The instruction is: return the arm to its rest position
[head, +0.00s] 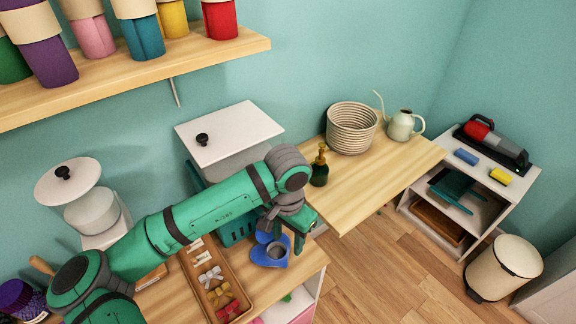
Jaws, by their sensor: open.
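My green and grey arm reaches from the lower left across the near wooden table (312,258). My gripper (287,238) points down at the table's right part and is open. It is just above or beside a blue heart-shaped item (270,262) with a round grey middle. I cannot tell whether the fingers touch it. No object shows between the fingers. Part of the table is hidden behind my arm.
A brown tray (231,300) of small bows lies left of the blue item. A white-lidded bin (229,136) stands behind my arm. The second table (372,190) holds a dark bottle (320,168), basket (352,128) and watering can (402,126). A shelf (130,78) hangs upper left.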

